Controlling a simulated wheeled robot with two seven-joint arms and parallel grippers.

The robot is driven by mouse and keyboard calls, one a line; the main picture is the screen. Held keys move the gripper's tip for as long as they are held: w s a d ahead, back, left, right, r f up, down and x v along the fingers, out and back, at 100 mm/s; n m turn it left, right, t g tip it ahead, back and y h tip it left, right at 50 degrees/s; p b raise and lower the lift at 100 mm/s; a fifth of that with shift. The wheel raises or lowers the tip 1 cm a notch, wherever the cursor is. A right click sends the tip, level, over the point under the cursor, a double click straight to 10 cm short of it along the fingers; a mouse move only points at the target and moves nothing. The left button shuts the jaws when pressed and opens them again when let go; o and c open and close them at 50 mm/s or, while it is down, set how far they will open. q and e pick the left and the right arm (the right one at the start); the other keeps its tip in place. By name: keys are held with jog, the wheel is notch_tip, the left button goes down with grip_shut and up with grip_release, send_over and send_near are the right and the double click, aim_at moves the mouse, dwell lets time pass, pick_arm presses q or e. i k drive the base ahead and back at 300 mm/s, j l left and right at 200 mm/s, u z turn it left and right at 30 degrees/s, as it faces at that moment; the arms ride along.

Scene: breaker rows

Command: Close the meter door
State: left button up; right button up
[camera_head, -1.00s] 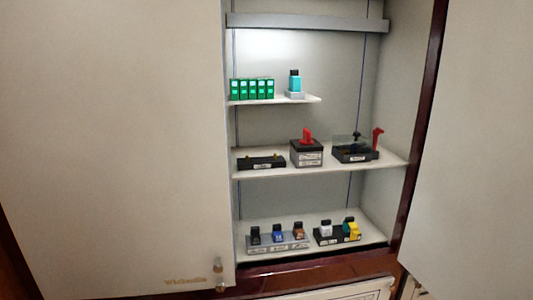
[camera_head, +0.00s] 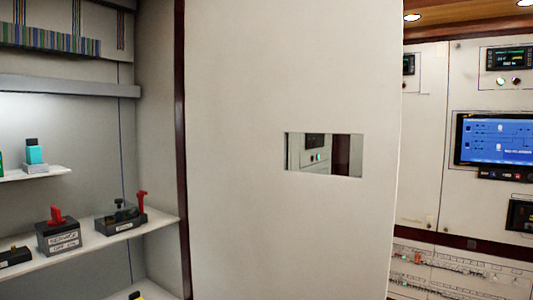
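A large cream door panel (camera_head: 290,80) stands open at the right side of the cabinet, beside its dark red frame edge (camera_head: 180,120). The door has a small rectangular window (camera_head: 323,155) through which panel parts show. I cannot tell from a label whether this is the meter door. The cabinet interior (camera_head: 155,60) is uncovered at the left. Neither of my grippers is in view.
Shelves in the cabinet hold a black box with a red handle (camera_head: 58,236), a black switch block (camera_head: 122,220) and a teal-and-black part (camera_head: 34,153). At right, a wall panel carries a blue screen (camera_head: 494,138) and a small dark display (camera_head: 509,58).

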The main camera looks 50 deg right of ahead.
aim_at(257, 72)
jog(key=l+u, duration=0.1)
jog(key=l, duration=0.45)
jog(key=l+u, duration=0.15)
jog(key=l, duration=0.35)
jog(key=l+u, duration=0.1)
jog(key=l, duration=0.45)
jog(key=l+u, duration=0.1)
jog(key=l, duration=0.4)
jog(key=k+l+u, duration=0.15)
jog(key=l, duration=0.4)
jog(key=k+l+u, duration=0.1)
jog(key=l, duration=0.4)
jog(key=k+l+u, duration=0.1)
jog(key=l, duration=0.4)
